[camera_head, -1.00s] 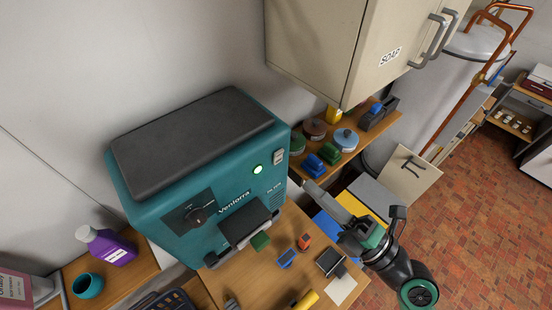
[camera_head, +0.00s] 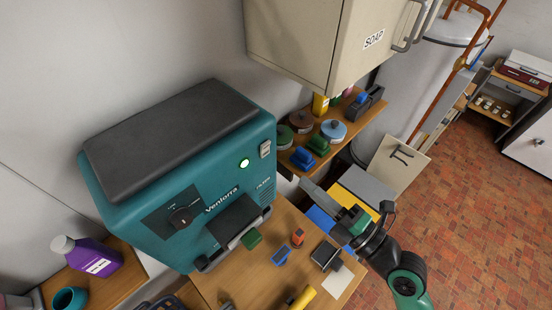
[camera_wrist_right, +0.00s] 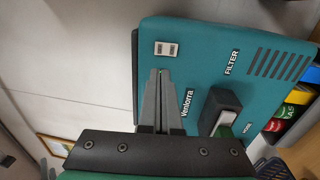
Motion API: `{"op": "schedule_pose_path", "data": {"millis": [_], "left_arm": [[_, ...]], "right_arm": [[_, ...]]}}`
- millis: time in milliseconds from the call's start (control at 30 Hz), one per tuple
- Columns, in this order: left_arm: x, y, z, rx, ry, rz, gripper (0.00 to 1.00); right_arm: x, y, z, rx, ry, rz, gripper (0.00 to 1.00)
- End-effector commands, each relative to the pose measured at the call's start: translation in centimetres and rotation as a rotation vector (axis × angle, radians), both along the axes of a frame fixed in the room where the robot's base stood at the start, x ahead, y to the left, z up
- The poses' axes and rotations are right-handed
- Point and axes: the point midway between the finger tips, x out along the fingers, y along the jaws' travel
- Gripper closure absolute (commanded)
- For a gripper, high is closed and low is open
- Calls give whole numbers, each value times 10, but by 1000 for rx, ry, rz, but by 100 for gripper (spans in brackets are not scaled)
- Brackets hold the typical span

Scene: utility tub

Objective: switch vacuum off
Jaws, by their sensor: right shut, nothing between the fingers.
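The vacuum is a teal box unit (camera_head: 140,225) labelled Ventorra, with a dark top, standing on the wooden bench. A pale rocker switch (camera_head: 265,149) is at the upper right of its front, beside a lit green lamp (camera_head: 244,163). The switch also shows in the right wrist view (camera_wrist_right: 165,49), just beyond the fingertips. A black dial (camera_head: 182,217) is on the left of the front. My right gripper (camera_head: 303,182) is shut and empty, to the right of the front and apart from the switch in the head view. Its fingers (camera_wrist_right: 161,72) mostly cover the lamp in the wrist view. My left gripper is out of view.
A beige SOAP cabinet (camera_head: 330,40) overhangs at the upper right. A shelf (camera_head: 352,129) with tins and brushes is behind my right gripper. A purple bottle (camera_head: 88,256) stands at the left.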

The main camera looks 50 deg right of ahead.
Motion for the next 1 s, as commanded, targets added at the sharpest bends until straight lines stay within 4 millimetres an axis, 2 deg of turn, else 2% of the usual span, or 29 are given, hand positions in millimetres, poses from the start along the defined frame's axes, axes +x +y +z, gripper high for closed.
{"op": "schedule_pose_path", "data": {"millis": [33, 67, 167, 300, 500, 633, 1000], "left_arm": [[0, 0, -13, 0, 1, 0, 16], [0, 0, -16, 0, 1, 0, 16], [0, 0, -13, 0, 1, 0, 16], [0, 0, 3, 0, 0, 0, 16], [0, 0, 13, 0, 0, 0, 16], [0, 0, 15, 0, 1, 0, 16], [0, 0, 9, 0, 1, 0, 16]], "right_arm": [[9, 1, -3, -5, -9, 4, 100], [15, 0, -2, -3, -10, 0, 100], [37, -1, 5, 0, -6, 0, 100], [66, -3, 13, 2, -1, -2, 100], [94, -5, 14, 3, -1, -4, 100], [102, -5, 14, 2, -2, -4, 100], [105, -5, 12, 2, -3, -4, 100]]}}
